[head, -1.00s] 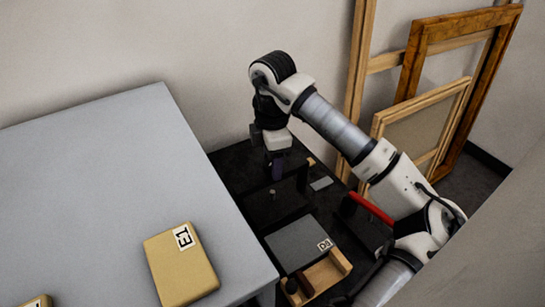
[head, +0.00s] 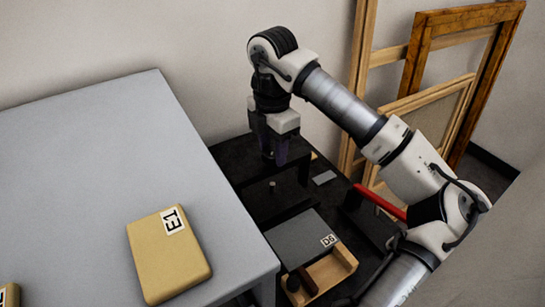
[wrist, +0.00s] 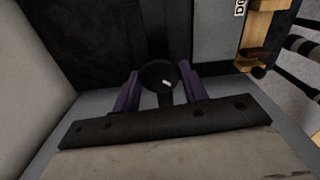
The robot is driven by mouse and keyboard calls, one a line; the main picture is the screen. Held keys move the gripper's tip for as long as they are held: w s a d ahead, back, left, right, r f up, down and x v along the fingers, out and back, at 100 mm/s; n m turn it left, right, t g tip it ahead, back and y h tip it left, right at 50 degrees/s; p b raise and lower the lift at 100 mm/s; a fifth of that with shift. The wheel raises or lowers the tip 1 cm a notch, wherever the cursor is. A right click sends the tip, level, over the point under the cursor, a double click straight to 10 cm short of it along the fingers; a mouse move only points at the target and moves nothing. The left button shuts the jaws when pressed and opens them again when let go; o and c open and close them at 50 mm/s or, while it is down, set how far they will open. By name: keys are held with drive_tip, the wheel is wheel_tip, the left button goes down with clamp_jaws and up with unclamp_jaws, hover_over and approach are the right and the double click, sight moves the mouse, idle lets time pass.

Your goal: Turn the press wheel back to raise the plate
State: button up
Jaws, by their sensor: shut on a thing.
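A black press with a dark crossbeam (wrist: 95,130) shows in the wrist view, with bolt heads along the beam. A round dark knob with a small pale mark, which looks like the press wheel (wrist: 157,70), sits beside the beam. My gripper (wrist: 158,88) has its two purple fingers on either side of the wheel and is shut on it. In the head view my gripper (head: 273,152) points down at the press, and the arm and fingers hide the wheel. I cannot clearly make out the plate or its height.
A grey table (head: 85,165) with a tan block marked E1 (head: 165,262) stands at left. A grey block marked D6 (head: 300,238) and a wooden tray (head: 335,269) lie in front of the press. Wooden frames (head: 423,50) lean at the right.

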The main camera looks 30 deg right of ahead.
drive_tip(key=n+b, duration=0.1)
drive_tip(key=n, duration=0.1)
drive_tip(key=n+b, duration=0.1)
drive_tip(key=b, duration=0.1)
drive_tip(key=shift+f+n, duration=0.2)
drive_tip(key=shift+n, duration=0.2)
drive_tip(key=n+b, duration=0.2)
drive_tip(key=n, duration=0.2)
drive_tip(key=shift+r+n+b, duration=0.1)
drive_tip(key=shift+n+b, duration=0.2)
drive_tip(key=shift+b, duration=0.05)
drive_tip(key=n+b, duration=0.1)
drive_tip(key=n, duration=0.8)
drive_tip(key=shift+r+b, duration=0.1)
drive_tip(key=shift+b, duration=0.3)
drive_tip(key=n, duration=0.4)
drive_tip(key=shift+n, duration=0.3)
drive_tip(key=n, duration=1.3)
drive_tip(key=shift+n, duration=0.4)
